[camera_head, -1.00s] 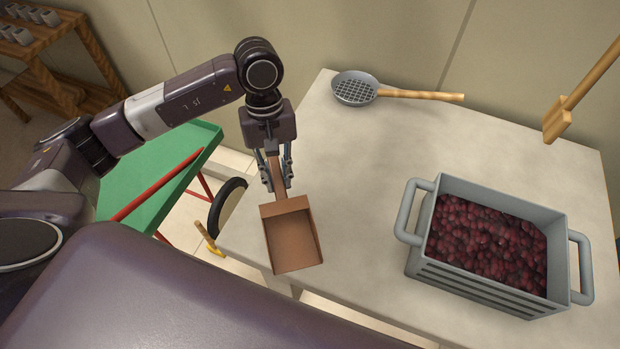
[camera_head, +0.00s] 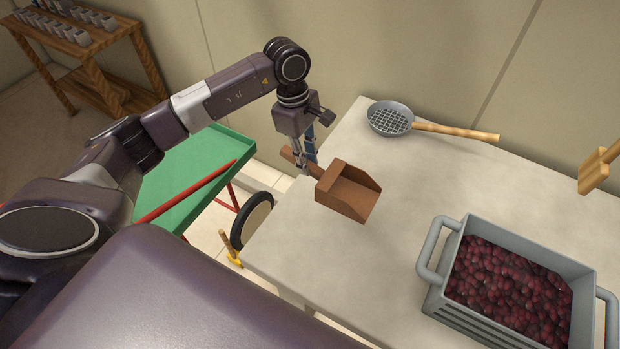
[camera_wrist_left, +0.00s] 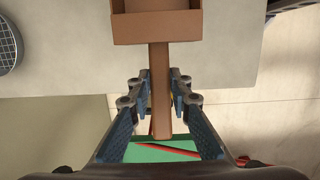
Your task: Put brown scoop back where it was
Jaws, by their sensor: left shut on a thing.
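The brown scoop (camera_head: 347,192) has a square, open-topped pan and a straight handle. My left gripper (camera_head: 306,165) is shut on its handle, and the pan points to the right, over the left part of the table. In the left wrist view the handle (camera_wrist_left: 160,90) runs between the two fingers (camera_wrist_left: 160,100), with the pan (camera_wrist_left: 156,25) at the top. I cannot tell whether the scoop touches the table. My right gripper is not in view.
The pale table (camera_head: 400,165) holds a strainer (camera_head: 390,119) at the back and a grey crate (camera_head: 435,300) of dark red beans at the right. A wooden tool (camera_head: 594,172) is at the far right. A green wheelbarrow (camera_head: 185,185) stands left. The table's middle is clear.

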